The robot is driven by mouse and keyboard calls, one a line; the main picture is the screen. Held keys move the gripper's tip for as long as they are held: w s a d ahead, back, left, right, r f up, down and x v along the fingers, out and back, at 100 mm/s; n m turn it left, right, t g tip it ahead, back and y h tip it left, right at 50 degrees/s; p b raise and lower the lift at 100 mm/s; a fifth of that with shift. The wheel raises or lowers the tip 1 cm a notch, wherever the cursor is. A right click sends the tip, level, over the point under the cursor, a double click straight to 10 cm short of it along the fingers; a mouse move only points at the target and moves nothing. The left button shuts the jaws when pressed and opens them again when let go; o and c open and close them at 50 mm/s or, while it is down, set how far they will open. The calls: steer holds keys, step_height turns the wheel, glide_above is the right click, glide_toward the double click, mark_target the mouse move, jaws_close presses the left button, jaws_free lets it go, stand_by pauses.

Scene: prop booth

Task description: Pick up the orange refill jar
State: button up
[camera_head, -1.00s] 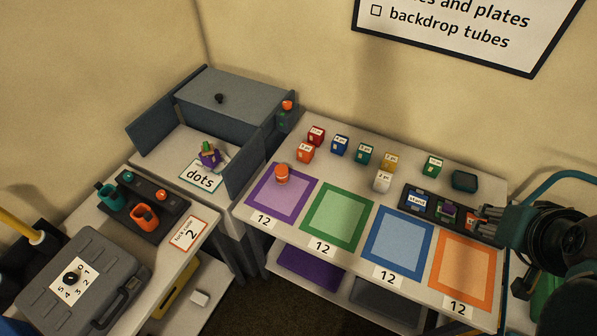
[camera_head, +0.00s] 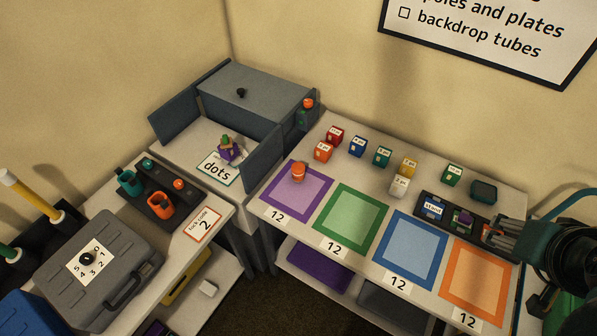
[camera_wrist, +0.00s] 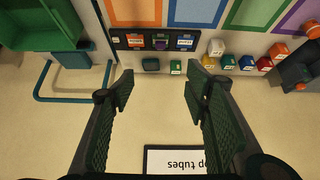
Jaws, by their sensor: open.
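A small round orange jar (camera_head: 299,172) with a pale band stands upright near the top of the purple-bordered mat (camera_head: 273,210). It looks like the refill jar, though no label on it is readable. It also shows at the right edge of the wrist view (camera_wrist: 313,30). My gripper (camera_head: 497,236) is at the right end of the table, by the dark tray, far from this jar. In the wrist view my gripper (camera_wrist: 160,90) has its two fingers wide apart with nothing between them.
The dark tray (camera_head: 421,213) holds small labelled items, one orange, partly hidden by my gripper. Several coloured boxes, such as a blue one (camera_head: 358,147), line the back. An orange cup (camera_head: 160,205) stands on the left table. The green (camera_head: 349,218) and blue mats are bare.

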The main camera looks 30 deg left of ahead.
steer(key=shift+w+a, duration=0.1)
stand_by(0.3)
steer(key=w+a+r+n+g+y, duration=0.15)
steer(key=w+a+n, duration=0.25)
steer(key=w+a, duration=0.75)
steer(key=n+g+h, duration=0.2)
steer(key=n+g, duration=0.4)
steer(key=n, duration=0.5)
glide_above(298, 166)
steer(key=shift+y, duration=0.25)
steer(key=f, duration=2.5)
steer(key=shift+w+d+p, duration=0.1)
steer(key=shift+d+p, duration=0.2)
steer(key=shift+p, duration=0.1)
steer(key=shift+s+a+f, duration=0.2)
steer(key=shift+a+f, duration=0.1)
steer(key=shift+f, duration=0.05)
steer(key=shift+f, duration=1.25)
